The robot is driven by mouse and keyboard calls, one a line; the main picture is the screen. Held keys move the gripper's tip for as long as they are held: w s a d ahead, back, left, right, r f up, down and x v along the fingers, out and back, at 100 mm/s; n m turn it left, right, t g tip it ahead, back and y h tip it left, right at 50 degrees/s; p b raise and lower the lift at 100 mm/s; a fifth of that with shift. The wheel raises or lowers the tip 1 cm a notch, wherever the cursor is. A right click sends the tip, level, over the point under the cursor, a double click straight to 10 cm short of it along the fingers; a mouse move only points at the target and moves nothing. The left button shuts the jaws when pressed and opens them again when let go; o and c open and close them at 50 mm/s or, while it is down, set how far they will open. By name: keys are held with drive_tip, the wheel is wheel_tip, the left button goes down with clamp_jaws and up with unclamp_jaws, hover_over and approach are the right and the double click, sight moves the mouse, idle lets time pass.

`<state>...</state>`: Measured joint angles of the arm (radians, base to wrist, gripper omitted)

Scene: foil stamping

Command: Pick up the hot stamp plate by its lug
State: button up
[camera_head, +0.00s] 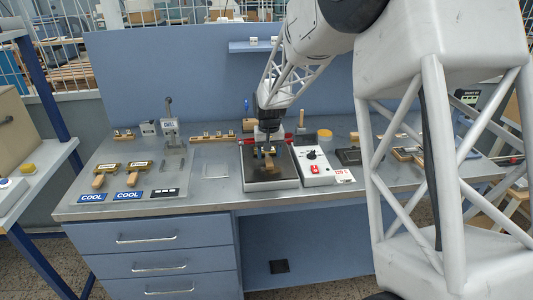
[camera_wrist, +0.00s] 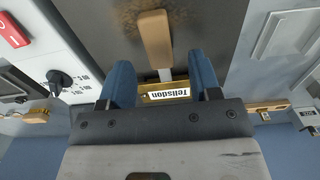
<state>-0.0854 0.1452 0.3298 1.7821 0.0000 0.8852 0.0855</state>
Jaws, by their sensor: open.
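The stamp plate on the hot plate is brass-coloured with a white "Tellsdon" label (camera_wrist: 168,93) and a wooden handle-like lug (camera_wrist: 155,38). In the head view its wooden part (camera_head: 268,167) shows below my gripper (camera_head: 266,150). It lies on the dark hot plate (camera_head: 285,180), which also fills the middle of the wrist view (camera_wrist: 95,25). In the wrist view my gripper (camera_wrist: 160,62) is open, with one blue finger either side of the stamp plate and the lug reaching beyond the fingertips. Contact cannot be told. My gripper hides part of the plate.
A white control box (camera_head: 314,165) with a knob and red switch stands right of the hot plate. Two similar wooden-handled plates (camera_head: 103,174) (camera_head: 134,173) lie by COOL labels at left. A press-like stand (camera_head: 171,135) stands behind them. The bench front (camera_head: 210,198) is clear.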

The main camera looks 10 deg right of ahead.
drive_tip(key=shift+f, duration=1.15)
clamp_jaws()
